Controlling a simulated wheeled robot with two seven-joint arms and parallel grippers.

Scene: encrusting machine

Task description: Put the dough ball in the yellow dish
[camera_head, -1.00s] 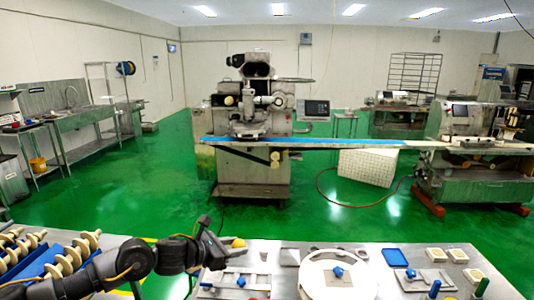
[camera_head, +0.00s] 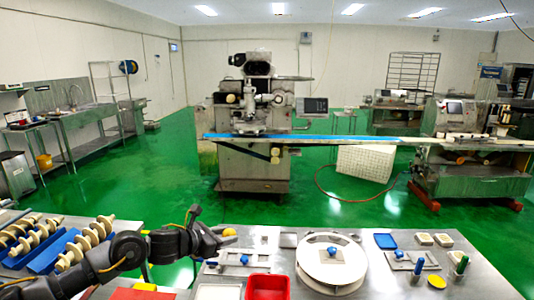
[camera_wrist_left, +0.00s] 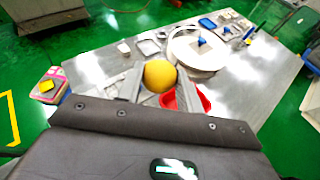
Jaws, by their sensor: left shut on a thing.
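The dough ball is a yellow ball (camera_head: 229,232) at the end of my left arm in the head view. My left gripper (camera_head: 222,237) is shut on it and holds it at the left end of the metal table. In the left wrist view the ball (camera_wrist_left: 159,75) sits between the two fingers (camera_wrist_left: 158,86). The yellow dish (camera_head: 436,281) is a small flat disc on the right part of the table, well to the right of the ball. My right gripper is not in view.
A red tray (camera_head: 267,287) lies at the table's front, with a white tray beside it. A large white round turntable (camera_head: 310,268) stands between the ball and the dish. Blue and green handled tools (camera_head: 418,267) stand near the dish. White spiral parts lie on the left.

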